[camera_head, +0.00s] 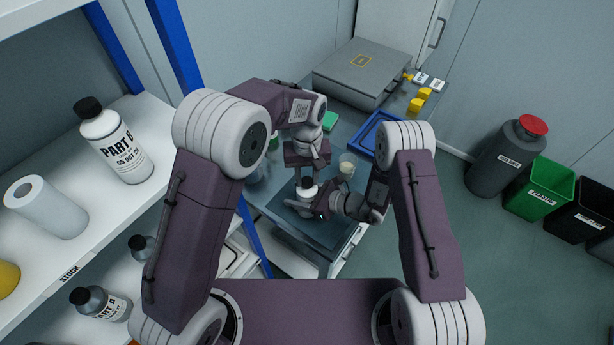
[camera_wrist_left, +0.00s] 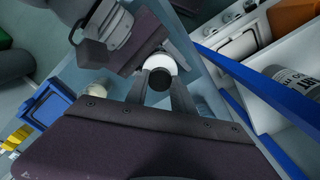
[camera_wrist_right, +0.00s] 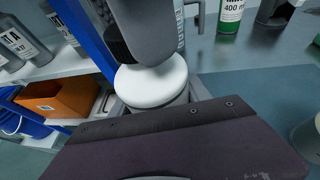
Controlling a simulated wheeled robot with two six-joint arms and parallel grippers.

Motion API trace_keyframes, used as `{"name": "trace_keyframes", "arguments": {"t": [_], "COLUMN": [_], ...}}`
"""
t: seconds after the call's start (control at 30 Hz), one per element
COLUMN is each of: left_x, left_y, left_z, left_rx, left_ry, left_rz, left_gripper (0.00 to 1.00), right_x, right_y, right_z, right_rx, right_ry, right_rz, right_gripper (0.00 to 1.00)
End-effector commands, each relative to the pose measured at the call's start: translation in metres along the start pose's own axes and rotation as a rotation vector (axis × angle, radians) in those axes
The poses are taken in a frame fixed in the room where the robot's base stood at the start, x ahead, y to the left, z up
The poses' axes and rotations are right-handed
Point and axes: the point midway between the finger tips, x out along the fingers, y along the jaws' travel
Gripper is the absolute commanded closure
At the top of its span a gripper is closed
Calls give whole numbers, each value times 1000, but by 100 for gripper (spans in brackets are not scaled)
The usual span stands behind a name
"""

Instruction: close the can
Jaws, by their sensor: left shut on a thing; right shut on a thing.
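The can, white-topped with a pale body, stands on the dark mat of the bench in the head view (camera_head: 305,194). Its white top (camera_wrist_right: 152,84) is large in the right wrist view. A black cap (camera_wrist_right: 117,46) is just over the white top there; I cannot tell whether they touch. In the left wrist view the black cap (camera_wrist_left: 160,79) is in front of the white top (camera_wrist_left: 158,62). My left gripper (camera_head: 307,180) comes from above and is shut on the cap. My right gripper (camera_head: 318,207) comes from the right, low, and is shut on the can's body.
A beaker (camera_head: 347,163) stands right of the grippers. A blue tray (camera_head: 376,131) and a grey case (camera_head: 361,72) lie farther back. The white shelf (camera_head: 60,210) with bottles stands at the left; bins stand at the right.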

Motion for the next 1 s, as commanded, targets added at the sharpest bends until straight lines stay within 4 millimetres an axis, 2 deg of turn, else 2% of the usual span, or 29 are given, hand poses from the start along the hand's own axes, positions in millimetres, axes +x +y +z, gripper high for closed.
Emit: {"name": "trace_keyframes", "arguments": {"t": [0.07,0.2,0.23,0.3,0.67,0.77,1.0], "left_x": [0,0,0,0,-4,-17,-73], "left_y": [0,0,0,0,0,0,1], "left_z": [0,0,0,0,0,-1,-2], "left_rx": [95,88,87,87,86,86,86], "left_ry": [0,0,0,0,1,2,5], "left_rz": [0,0,0,0,0,1,3], "left_gripper": [100,100,62,45,45,45,45], "right_x": [0,0,0,0,0,0,0], "right_y": [0,0,0,0,0,0,0], "right_z": [1,1,1,0,1,1,0], "right_rx": [-1,-1,-1,-1,-1,-1,-1], "right_ry": [-1,-1,-1,-1,-1,-1,-1], "right_rz": [0,0,0,0,0,0,0], "right_gripper": [100,100,100,100,100,100,100]}}
